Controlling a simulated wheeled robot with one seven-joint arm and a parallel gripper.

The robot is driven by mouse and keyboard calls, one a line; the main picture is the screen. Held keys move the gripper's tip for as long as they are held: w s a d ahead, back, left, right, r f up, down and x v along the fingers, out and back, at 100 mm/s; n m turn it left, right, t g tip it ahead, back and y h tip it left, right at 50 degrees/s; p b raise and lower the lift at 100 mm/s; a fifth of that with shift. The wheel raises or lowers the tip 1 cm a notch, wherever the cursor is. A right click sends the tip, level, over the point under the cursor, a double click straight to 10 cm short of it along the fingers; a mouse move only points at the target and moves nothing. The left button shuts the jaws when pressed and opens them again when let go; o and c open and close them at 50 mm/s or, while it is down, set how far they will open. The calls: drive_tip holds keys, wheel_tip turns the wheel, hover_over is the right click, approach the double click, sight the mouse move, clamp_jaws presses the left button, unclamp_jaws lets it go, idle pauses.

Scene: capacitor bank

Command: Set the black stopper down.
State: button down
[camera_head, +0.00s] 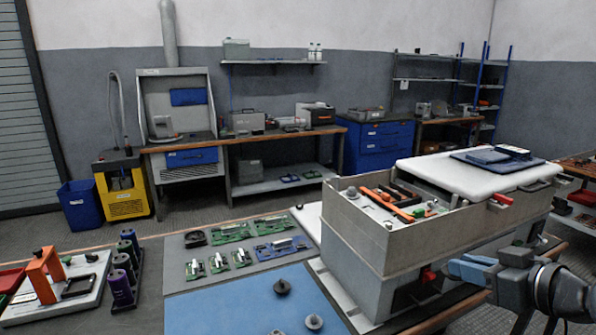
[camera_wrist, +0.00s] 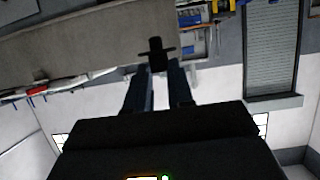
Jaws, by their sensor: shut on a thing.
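In the wrist view the black stopper (camera_wrist: 155,52), a dark upright piece with a thin crosswise flange, sits between the two fingertips of my gripper (camera_wrist: 159,74). My gripper is shut on it. In the head view my gripper (camera_head: 450,269) is at the right, in front of the grey box, pointing left. The stopper itself cannot be made out clearly there. A dark round-based knob (camera_head: 282,286) and a paler one (camera_head: 314,322) stand on the blue mat (camera_head: 235,307).
The grey open-topped box (camera_head: 372,240) with tools in it stands close to my gripper; a red part (camera_head: 428,275) shows on its near side. Green circuit boards (camera_head: 232,231) lie on the grey mat. Purple cylinders (camera_head: 120,284) stand at left. The blue mat's left part is clear.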

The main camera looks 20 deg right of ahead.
drive_tip(key=w+a+f, duration=0.3)
drive_tip(key=a+f, duration=0.8)
drive_tip(key=w+a+f, duration=0.4)
drive_tip(key=a+f, duration=0.6)
drive_tip(key=f, duration=0.2)
drive_tip(key=shift+w+a+f, duration=0.15)
drive_tip(key=shift+w+a, duration=0.05)
drive_tip(key=shift+a, duration=0.2)
